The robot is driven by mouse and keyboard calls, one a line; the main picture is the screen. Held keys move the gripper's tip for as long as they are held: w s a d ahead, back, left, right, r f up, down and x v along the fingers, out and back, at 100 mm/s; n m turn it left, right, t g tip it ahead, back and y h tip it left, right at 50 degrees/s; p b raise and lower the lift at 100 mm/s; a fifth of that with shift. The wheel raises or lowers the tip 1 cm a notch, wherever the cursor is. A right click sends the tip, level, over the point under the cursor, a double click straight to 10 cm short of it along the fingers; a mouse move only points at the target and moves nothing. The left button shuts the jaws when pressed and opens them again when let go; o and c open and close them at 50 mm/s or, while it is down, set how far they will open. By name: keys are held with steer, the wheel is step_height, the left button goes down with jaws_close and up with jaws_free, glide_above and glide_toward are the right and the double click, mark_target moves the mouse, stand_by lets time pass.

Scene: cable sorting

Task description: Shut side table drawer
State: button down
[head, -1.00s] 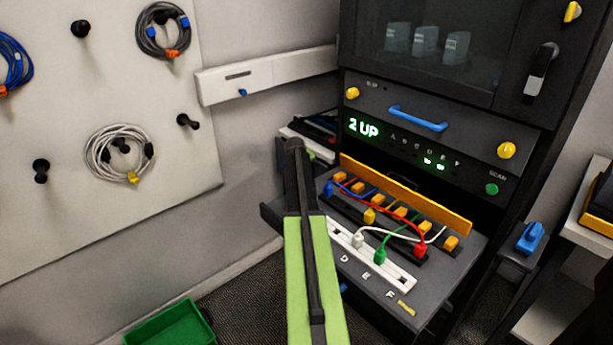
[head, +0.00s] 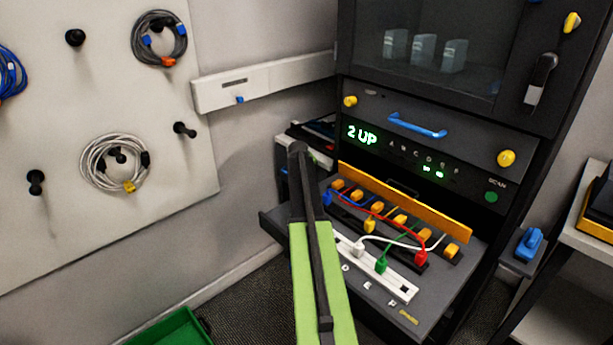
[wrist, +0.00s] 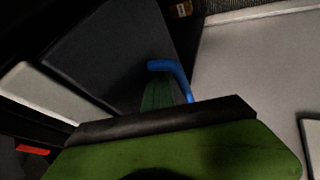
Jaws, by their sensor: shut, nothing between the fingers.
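My gripper (head: 297,150) is at the far end of my green arm in the head view, shut and with nothing in it. It is in front of a low unit with a pale top edge (head: 318,157), which stands between the wall and the dark rack. My arm hides most of this unit, so I cannot tell how far any drawer is out. In the wrist view a blue handle (wrist: 170,68) shows just beyond my gripper, beside a dark flat panel (wrist: 110,50). I cannot tell whether my gripper touches the handle or the panel.
A dark pulled-out tray (head: 440,285) with coloured plugs and cables juts from the rack (head: 420,100), close right of my arm. A pegboard (head: 90,210) with coiled cables hangs left. A green bin (head: 170,330) is on the floor. A pale-topped stand (head: 580,236) is at right.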

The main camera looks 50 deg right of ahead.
steer(key=p+v, duration=0.7)
steer(key=v, duration=0.3)
steer(key=w+a+r+n+t+y+p, duration=0.1)
steer(key=w+a+r+p, duration=0.1)
steer(key=w+a, duration=0.45)
steer(key=w+a+r+n+p, duration=0.2)
steer(key=w+a, duration=0.2)
steer(key=a, duration=0.6)
steer(key=a+r+n+y+p, duration=0.1)
steer(key=a+p, duration=0.1)
steer(key=a, duration=0.9)
steer(key=a+r+n+y+p, duration=0.1)
steer(key=a+r+p, duration=0.1)
steer(key=a, duration=0.9)
steer(key=s+a+g+y+p, duration=0.1)
steer(key=s+a, duration=0.4)
steer(key=a, duration=0.4)
steer(key=s+a+g+y+p, duration=0.1)
steer(key=s+a+p, duration=0.1)
steer(key=s+a, duration=0.5)
steer(key=s+a+m+g+y, duration=0.1)
steer(key=s+a+m+g, duration=0.1)
steer(key=s+a, duration=0.3)
steer(key=s+g, duration=0.1)
steer(key=s, duration=0.2)
steer(key=shift+f+m, duration=0.3)
steer(key=shift+f, duration=0.05)
